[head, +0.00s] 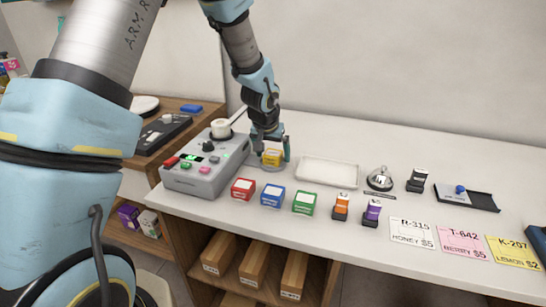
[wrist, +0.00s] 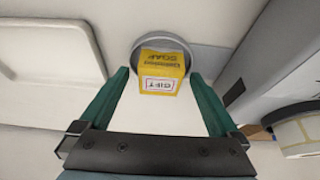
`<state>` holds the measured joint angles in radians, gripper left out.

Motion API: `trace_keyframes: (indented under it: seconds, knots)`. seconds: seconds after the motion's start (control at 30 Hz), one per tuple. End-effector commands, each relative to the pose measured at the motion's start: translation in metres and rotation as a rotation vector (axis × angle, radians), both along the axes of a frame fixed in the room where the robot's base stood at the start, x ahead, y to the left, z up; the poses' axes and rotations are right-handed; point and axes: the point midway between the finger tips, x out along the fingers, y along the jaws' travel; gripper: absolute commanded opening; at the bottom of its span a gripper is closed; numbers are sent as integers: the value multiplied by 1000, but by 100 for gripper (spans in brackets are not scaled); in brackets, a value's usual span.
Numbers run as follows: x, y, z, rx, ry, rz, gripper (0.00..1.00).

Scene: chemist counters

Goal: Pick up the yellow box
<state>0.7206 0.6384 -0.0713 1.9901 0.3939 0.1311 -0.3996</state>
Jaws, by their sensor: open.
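My gripper (head: 270,152) is at the box in the head view. In the wrist view my gripper (wrist: 163,82) is open, with one green finger on each side of the box. A gap shows between the box and each finger. The arm hides part of the box's surroundings in the head view.
The grey machine (head: 205,172) stands close on the left, and a white tray (head: 327,172) on the right. Red (head: 243,189), blue (head: 272,195) and green (head: 304,202) boxes stand along the front edge. A bell (head: 380,179), stamps and price cards lie farther right.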

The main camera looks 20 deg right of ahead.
Motion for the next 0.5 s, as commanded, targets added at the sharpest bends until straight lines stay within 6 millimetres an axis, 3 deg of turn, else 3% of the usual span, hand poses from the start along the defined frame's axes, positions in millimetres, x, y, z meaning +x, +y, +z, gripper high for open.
trace_keyframes:
  seconds: [0.17,0.5]
  knots:
    - [0,0,0,0,0,0,98]
    - [0,0,0,0,0,1,59]
